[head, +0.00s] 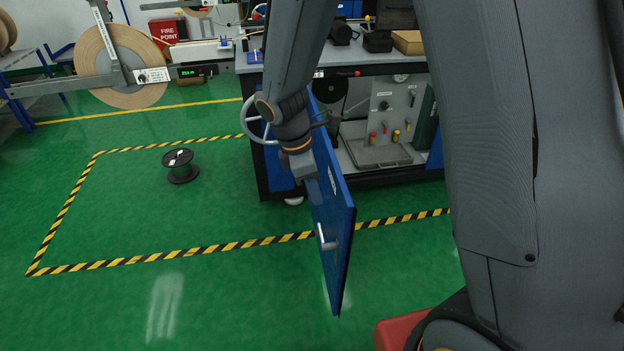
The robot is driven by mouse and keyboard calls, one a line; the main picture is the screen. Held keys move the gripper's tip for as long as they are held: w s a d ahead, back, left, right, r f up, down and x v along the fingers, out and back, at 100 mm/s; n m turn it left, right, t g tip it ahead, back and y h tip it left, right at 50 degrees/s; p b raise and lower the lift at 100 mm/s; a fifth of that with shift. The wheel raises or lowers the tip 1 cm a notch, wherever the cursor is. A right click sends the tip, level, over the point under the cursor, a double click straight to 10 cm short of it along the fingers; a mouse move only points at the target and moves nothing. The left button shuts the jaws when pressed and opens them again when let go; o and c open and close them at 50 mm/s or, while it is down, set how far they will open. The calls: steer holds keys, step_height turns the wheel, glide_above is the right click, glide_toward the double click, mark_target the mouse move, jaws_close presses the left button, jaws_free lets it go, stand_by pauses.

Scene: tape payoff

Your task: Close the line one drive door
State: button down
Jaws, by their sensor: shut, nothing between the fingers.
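The blue drive door (333,215) stands wide open, swung out from the front of the workbench cabinet towards me. Its silver handle (327,238) is on the left face near the free edge. The open cabinet behind it shows a grey panel and tray (378,153) with small coloured parts. My gripper (303,172) is at the door's upper left side, pointing down and empty. Its fingers look shut. Whether it touches the door I cannot tell. My arm hides part of the door's upper edge and hinge side.
A black spool (180,166) stands on the green floor inside yellow-black hazard tape (180,254). A large tape reel (120,65) on a stand is at the back left. The bench top (375,58) holds several boxes.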

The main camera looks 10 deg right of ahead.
steer(key=shift+s+d+f+p, duration=0.1)
steer(key=shift+d+f, duration=0.35)
steer(key=shift+d, duration=0.3)
steer(key=shift+d+f+p, duration=0.1)
steer(key=shift+d+f, duration=0.3)
steer(key=shift+d, duration=0.4)
steer(key=shift+s+d+f+p, duration=0.1)
steer(key=shift+d+f, duration=0.35)
steer(key=shift+d, duration=0.3)
